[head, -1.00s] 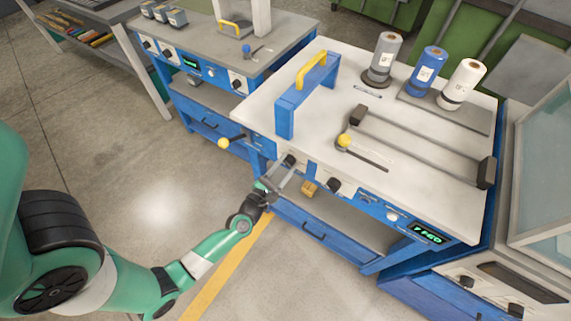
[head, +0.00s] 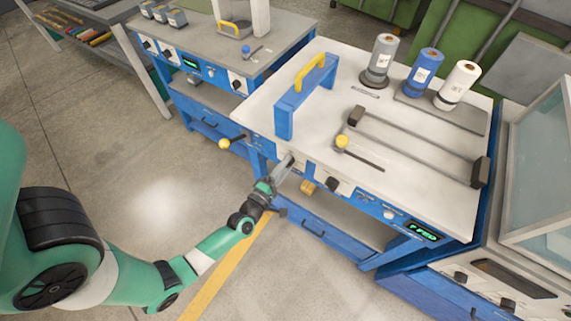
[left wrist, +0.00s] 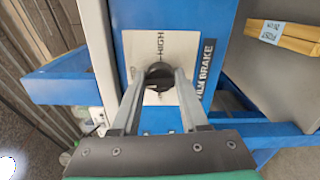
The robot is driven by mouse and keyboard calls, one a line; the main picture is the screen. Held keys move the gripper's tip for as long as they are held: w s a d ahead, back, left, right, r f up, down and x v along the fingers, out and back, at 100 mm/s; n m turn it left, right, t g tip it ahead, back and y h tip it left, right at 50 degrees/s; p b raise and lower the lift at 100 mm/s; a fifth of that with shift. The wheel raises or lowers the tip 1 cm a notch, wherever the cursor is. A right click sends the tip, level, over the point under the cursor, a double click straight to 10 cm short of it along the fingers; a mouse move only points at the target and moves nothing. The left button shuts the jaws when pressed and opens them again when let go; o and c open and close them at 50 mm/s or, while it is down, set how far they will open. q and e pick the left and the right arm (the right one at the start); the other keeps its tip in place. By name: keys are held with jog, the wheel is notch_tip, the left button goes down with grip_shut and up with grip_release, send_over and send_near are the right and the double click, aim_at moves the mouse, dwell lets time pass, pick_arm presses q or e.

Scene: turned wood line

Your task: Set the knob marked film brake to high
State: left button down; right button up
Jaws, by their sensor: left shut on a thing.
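The film brake knob (left wrist: 158,77) is black and round, on a white dial plate (left wrist: 143,48) with the words HIGH and FILM BRAKE beside it in the left wrist view. My left gripper (left wrist: 158,84) is shut on the knob, one finger on each side of it. In the head view my left gripper (head: 283,172) reaches the blue front panel at the table's near left corner, with the knob (head: 290,160) partly hidden by the fingers. The knob's pointer cannot be made out. My right gripper is not in view.
A second black knob (head: 332,185) sits to the right on the same panel, before a green display (head: 423,231). A cardboard box (head: 307,187) lies on the shelf below.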

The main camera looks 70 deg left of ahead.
pick_arm(q)
jog(key=shift+a+f+m+p, duration=0.1)
jog(key=shift+m+p, duration=1.15)
jog(key=shift+m, duration=3.55)
jog(key=shift+a+m+p, duration=0.1)
jog(key=shift+m+p, duration=1.1)
jog(key=shift+m, duration=3.6)
jog(key=shift+c, duration=2.1)
grip_release()
jog(key=shift+s, duration=0.1)
jog(key=shift+d, duration=0.1)
